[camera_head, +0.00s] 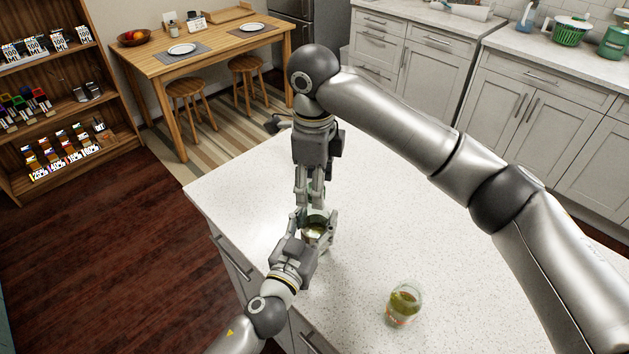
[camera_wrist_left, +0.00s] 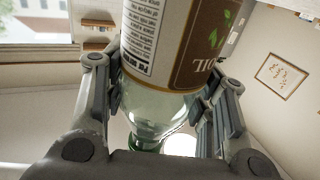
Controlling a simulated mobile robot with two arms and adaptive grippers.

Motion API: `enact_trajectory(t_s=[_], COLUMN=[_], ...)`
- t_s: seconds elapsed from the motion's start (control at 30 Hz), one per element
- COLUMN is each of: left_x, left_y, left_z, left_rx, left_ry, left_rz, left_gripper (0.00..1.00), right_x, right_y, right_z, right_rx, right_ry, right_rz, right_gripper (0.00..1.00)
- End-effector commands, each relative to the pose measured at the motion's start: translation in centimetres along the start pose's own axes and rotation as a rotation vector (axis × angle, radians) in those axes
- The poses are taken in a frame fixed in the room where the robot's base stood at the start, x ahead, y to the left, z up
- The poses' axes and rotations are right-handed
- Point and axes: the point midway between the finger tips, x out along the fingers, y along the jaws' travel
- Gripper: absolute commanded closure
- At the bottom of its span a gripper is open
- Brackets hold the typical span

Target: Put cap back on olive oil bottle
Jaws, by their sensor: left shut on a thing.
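The olive oil bottle (camera_wrist_left: 170,45) is clear glass with a brown and white label; the lettering looks upside down in the left wrist view. My left gripper (camera_head: 318,226) is shut around it, one finger on each side of the glass. In the head view, the bottle (camera_head: 314,233) is mostly hidden by the gripper above the white counter. My right gripper (camera_head: 312,200) points down just above the left one, at the bottle's upper end. Its fingertips are partly hidden, and I cannot make out the cap.
A glass jar (camera_head: 404,304) with green contents stands on the white island counter (camera_head: 440,230), right of my left gripper. The counter is otherwise clear. Behind are a wooden table (camera_head: 215,50), stools, a stocked shelf (camera_head: 60,95) and kitchen cabinets.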

Motion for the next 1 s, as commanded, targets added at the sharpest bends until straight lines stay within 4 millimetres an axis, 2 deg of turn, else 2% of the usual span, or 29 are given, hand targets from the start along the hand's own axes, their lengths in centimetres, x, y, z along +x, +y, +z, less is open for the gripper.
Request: enact_trajectory(t_s=[0.17, 0.4, 0.8, 1.0], left_x=[0.0, 0.0, 0.0, 0.0], left_y=[0.0, 0.0, 0.0, 0.0], left_z=[0.1, 0.2, 0.1, 0.1], left_rx=[0.0, -0.001, -0.001, -0.001], left_ry=[-0.003, -0.003, -0.003, -0.003], left_rz=[0.0, 0.0, 0.0, 0.0], left_gripper=[1.0, 1.0, 1.0, 1.0], right_x=[-1.2, -4.2, -4.5, -4.7], right_y=[-0.1, -0.2, -0.1, -0.2], right_z=[0.0, 0.0, 0.0, 0.0], right_rx=[0.0, 0.0, -0.019, -0.202], right_ry=[-0.001, -0.001, 0.001, 0.001], right_rz=[-0.001, -0.002, 0.0, -0.002], right_gripper=[0.45, 0.45, 0.47, 0.47])
